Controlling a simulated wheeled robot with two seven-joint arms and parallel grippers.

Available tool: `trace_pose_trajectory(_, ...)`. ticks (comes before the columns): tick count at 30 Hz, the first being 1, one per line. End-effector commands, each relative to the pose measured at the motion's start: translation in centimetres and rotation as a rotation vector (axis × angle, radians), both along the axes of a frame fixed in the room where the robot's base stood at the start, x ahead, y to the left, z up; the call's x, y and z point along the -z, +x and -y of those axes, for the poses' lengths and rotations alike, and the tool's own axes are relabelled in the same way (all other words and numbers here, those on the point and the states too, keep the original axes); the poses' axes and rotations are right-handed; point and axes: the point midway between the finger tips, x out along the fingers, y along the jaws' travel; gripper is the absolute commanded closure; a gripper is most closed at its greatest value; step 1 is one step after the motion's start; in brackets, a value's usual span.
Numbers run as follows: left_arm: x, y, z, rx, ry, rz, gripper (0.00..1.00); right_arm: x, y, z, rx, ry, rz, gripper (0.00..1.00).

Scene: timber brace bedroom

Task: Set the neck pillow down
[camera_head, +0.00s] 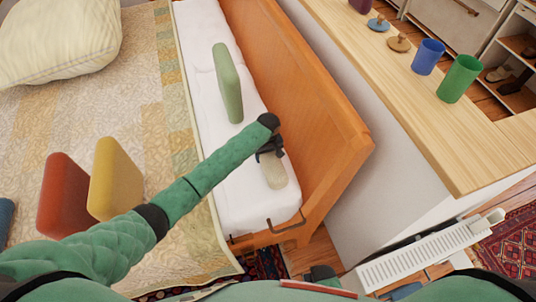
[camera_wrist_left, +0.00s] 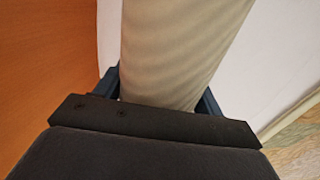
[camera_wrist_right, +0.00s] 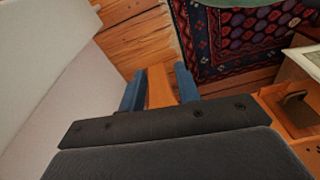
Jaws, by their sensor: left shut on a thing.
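The neck pillow (camera_head: 275,172) is a beige, rounded roll at the front end of the white mattress strip (camera_head: 245,200), beside the orange wooden bed board. My left gripper (camera_head: 270,150) is shut on it from the far side. In the left wrist view the ribbed pillow (camera_wrist_left: 180,50) fills the space between the fingers. The white surface shows beside it, and I cannot tell whether the pillow touches it. My right gripper (camera_wrist_right: 160,90) is open, with a strip of orange wood visible between its fingers.
A green cushion (camera_head: 228,85) stands on the white strip. Red (camera_head: 75,195) and yellow (camera_head: 115,180) cushions stand on the patterned bedspread, with a large cream pillow (camera_head: 60,40) behind. Blue (camera_head: 428,57) and green (camera_head: 460,79) cups stand on the wooden top at right.

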Motion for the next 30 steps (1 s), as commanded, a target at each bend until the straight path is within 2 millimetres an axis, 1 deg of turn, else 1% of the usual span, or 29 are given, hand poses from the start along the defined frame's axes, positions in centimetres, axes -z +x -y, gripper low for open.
trace_pose_trajectory(7, 0.2, 0.0, 0.0, 0.0, 0.0, 0.0, 0.63, 0.0, 0.0, 0.0, 0.0, 0.0, 0.0, 0.67)
trace_pose_trajectory(8, 0.2, 0.0, 0.0, 0.0, 0.0, 0.0, 0.25, 0.1, 0.0, 0.0, 0.0, 0.0, 0.0, 0.67)
trace_pose_trajectory(10, 0.2, 0.0, 0.0, 0.0, 0.0, 0.0, 0.12, 0.1, 0.0, 0.0, 0.0, 0.0, 0.001, 0.67)
trace_pose_trajectory(11, 0.2, 0.0, 0.0, 0.0, 0.0, 0.0, 0.09, 0.1, 0.0, 0.0, 0.0, 0.0, 0.001, 0.67)
trace_pose_trajectory(19, 0.1, 0.0, 0.0, 0.0, 0.0, 0.0, 0.09, 0.0, 0.1, 0.0, 0.0, 0.0, 0.002, 0.67)
trace_pose_trajectory(23, -0.5, 0.0, 0.1, 0.0, -0.002, 0.002, 0.09, 0.1, 0.0, 0.0, 0.0, -0.001, -0.004, 0.67)
trace_pose_trajectory(27, -2.3, 0.0, 0.1, 0.001, -0.003, 0.002, 0.09, -0.3, 0.2, -0.1, 0.001, 0.0, -0.009, 0.67)
trace_pose_trajectory(30, -4.3, 0.1, 0.1, 0.001, -0.003, 0.002, 0.09, -2.0, 0.0, -0.7, 0.003, 0.007, -0.015, 0.67)
